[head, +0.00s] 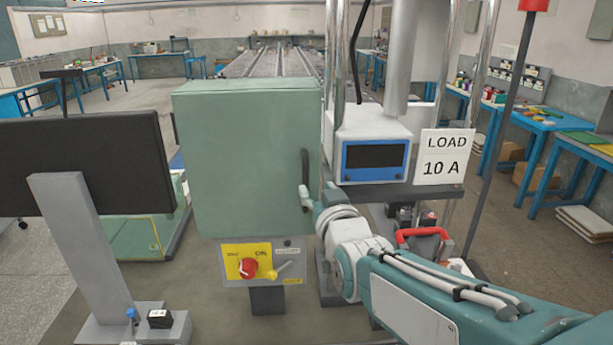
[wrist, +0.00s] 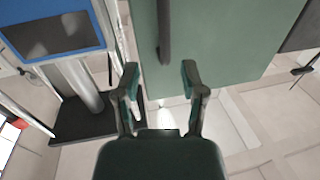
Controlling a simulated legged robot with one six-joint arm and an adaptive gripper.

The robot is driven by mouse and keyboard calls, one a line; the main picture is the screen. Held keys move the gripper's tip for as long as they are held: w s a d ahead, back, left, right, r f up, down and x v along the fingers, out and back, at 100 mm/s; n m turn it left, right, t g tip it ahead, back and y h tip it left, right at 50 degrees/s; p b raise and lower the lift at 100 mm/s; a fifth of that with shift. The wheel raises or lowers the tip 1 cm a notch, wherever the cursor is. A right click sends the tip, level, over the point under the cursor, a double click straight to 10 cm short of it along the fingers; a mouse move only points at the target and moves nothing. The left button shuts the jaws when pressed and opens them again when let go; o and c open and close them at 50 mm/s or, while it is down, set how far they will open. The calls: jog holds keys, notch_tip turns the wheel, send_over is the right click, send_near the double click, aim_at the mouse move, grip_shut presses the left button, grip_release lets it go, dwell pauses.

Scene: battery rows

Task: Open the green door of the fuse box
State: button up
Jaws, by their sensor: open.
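The fuse box's green door (head: 245,160) is shut and faces me in the head view. A dark vertical handle (head: 305,168) is near its right edge. In the wrist view the green door (wrist: 225,40) fills the upper middle, and the handle (wrist: 164,30) hangs down from the top, ahead of the gap between my fingers. My gripper (wrist: 160,85) is open and empty, with one finger on each side of the handle's line. In the head view my gripper (head: 308,195) is at the handle's lower end, partly hidden by my wrist. I cannot tell whether it touches.
Below the door is a panel with a red knob (head: 248,268) on yellow. A blue-framed meter (head: 375,155) and a "LOAD 10 A" sign (head: 443,157) stand close on the right. A black monitor (head: 85,165) stands on the left. Metal poles rise behind my arm.

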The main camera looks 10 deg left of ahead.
aim_at(306, 178)
jog(key=x, duration=0.3)
jog(key=a+x, duration=0.1)
jog(key=x, duration=0.2)
jog(key=shift+w+a+f, duration=0.1)
jog(key=shift+w, duration=0.05)
jog(key=shift+d, duration=0.35)
jog(key=shift+a, duration=0.15)
grip_shut()
